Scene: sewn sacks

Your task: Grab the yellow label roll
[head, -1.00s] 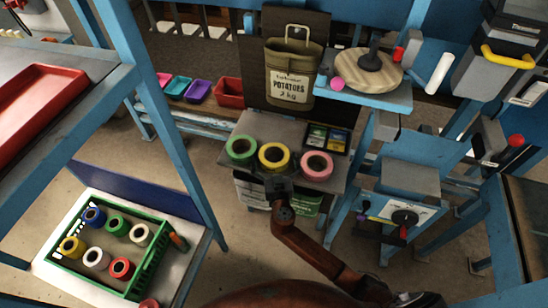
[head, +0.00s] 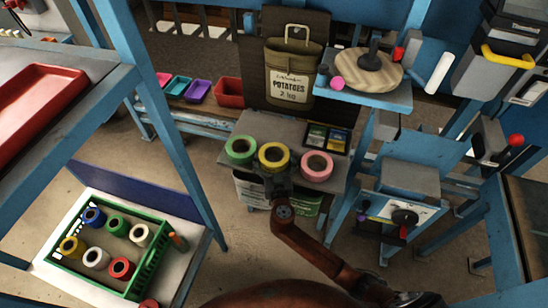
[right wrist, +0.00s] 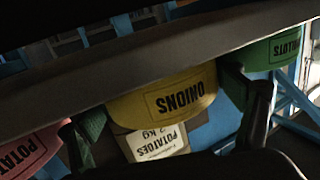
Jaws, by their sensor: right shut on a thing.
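The yellow label roll (head: 273,146) is the middle one of three on a small grey stand, between a green roll (head: 241,149) and a pink roll (head: 317,167). My right gripper (head: 274,174) reaches it from the front and is shut on it. In the right wrist view the yellow roll (right wrist: 165,100) reads ONIONS upside down, with a dark finger (right wrist: 250,105) on its right and another on its left. I cannot tell whether the roll is clear of the stand. My left gripper is not in view.
The stand (head: 262,126) also holds a small dark tray with packets (head: 327,138). A potato sack (head: 290,78) hangs behind it. A blue frame with a round wooden board (head: 366,77) stands close on the right. A green crate (head: 148,275) of rolls sits at lower left.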

